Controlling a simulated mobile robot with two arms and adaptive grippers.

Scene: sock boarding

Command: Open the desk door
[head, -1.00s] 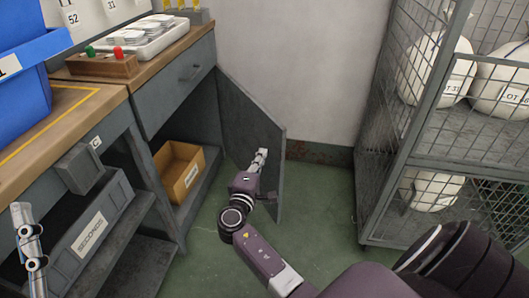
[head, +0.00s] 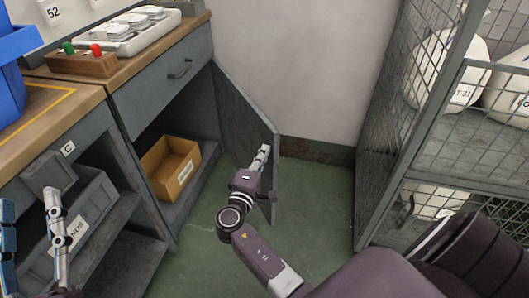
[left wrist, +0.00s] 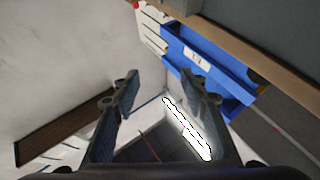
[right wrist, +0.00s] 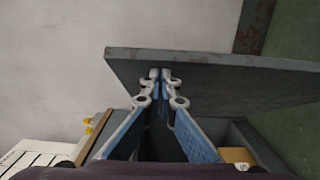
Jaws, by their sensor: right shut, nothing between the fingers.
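The desk door (head: 238,110) is a dark grey panel that stands swung wide open from the cabinet, with its inner face towards me. My right gripper (head: 263,152) is shut and empty, at the inner face near the door's free edge. In the right wrist view its closed fingertips (right wrist: 160,76) overlap the door panel (right wrist: 220,80); I cannot tell whether they touch it. My left gripper (head: 32,205) is open and empty, beside the shelf front at the lower left. Its spread fingers (left wrist: 158,85) show in the left wrist view.
A cardboard bin (head: 170,165) sits inside the opened compartment. A drawer with a handle (head: 180,69) is above it. A wire cage (head: 400,130) with large white bundles stands at the right. Green floor (head: 320,200) is clear between door and cage.

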